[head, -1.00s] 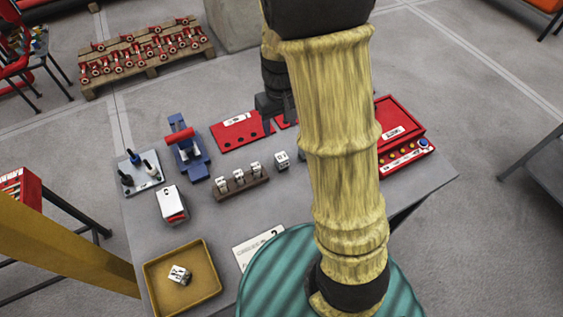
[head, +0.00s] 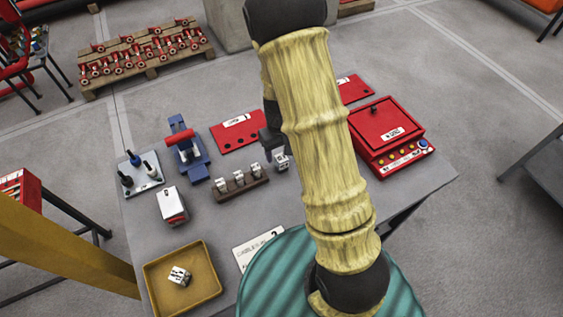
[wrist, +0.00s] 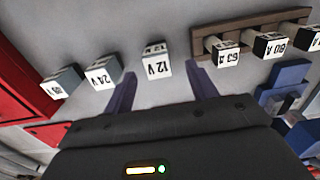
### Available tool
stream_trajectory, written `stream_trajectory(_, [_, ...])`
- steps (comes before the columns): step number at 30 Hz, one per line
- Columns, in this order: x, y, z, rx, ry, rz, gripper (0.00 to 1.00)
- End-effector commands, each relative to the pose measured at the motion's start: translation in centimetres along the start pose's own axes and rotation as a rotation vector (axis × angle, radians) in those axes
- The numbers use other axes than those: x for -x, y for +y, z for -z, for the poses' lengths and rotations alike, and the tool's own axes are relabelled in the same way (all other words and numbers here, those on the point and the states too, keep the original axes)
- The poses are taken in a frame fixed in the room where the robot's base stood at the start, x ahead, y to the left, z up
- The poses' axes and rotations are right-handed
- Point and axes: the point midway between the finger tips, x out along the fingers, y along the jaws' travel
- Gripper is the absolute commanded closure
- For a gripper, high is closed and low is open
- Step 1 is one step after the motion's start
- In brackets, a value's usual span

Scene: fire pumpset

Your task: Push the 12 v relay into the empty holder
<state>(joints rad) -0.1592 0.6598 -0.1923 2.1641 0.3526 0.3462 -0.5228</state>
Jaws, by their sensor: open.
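The 12 V relay (wrist: 157,62) is a small white block with black lettering. It stands on the grey table between my two open fingers in the wrist view, with a gap on each side. My gripper (wrist: 162,76) is open and holds nothing. In the head view my gripper (head: 274,148) is partly hidden by my arm, close behind the white relay (head: 282,161). Similar relays, one marked 24 V (wrist: 103,72) and another (wrist: 60,83), stand left of it in the wrist view. I cannot make out the empty holder for certain.
A brown rail (head: 243,185) with three white blocks stands left of the relay. Red plates (head: 236,134), a red box (head: 390,135), a blue clamp-like device (head: 190,158), a white block with red (head: 172,206) and a yellow tray (head: 205,287) share the table.

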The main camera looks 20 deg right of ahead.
Motion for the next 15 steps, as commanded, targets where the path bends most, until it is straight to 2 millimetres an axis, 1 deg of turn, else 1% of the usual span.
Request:
stream_trajectory(4, [-0.1,0.0,0.0,0.0,-0.001,0.0,0.43])
stream_trajectory(7, [-0.7,0.1,-0.1,-0.002,-0.002,0.001,0.43])
stream_trajectory(15, [-4.2,0.3,-0.2,-0.001,-0.003,0.001,0.43])
